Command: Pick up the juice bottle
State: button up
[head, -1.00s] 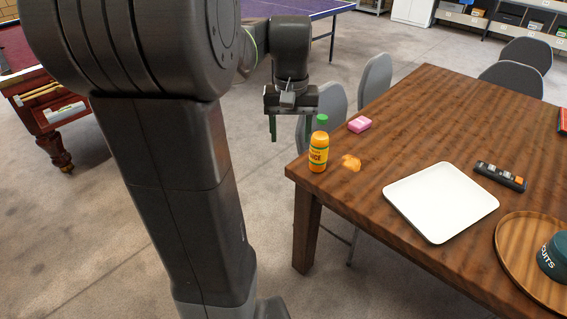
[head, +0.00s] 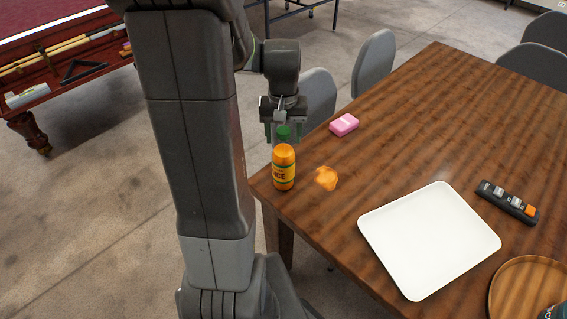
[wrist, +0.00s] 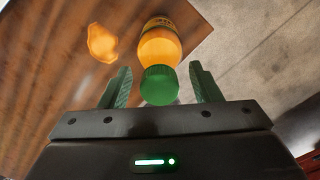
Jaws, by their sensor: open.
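The juice bottle (head: 284,170) is orange with a green cap and stands upright near the left corner of the wooden table (head: 440,130). In the wrist view the bottle (wrist: 160,47) shows with its cap (wrist: 160,85) toward me. My gripper (head: 283,136) points down at the bottle's cap. In the wrist view my gripper (wrist: 160,88) is open, with one green finger on each side of the cap and visible gaps between. The bottle's body lies mostly beyond the fingertips. Nothing is held.
An orange crumpled-looking piece (head: 326,178) lies just right of the bottle. A pink box (head: 344,124), a white tray (head: 430,240), a remote (head: 508,202) and a round wooden tray (head: 520,285) are on the table. Grey chairs (head: 374,62) stand behind its edge.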

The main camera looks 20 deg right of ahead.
grip_shut()
dwell(1.4)
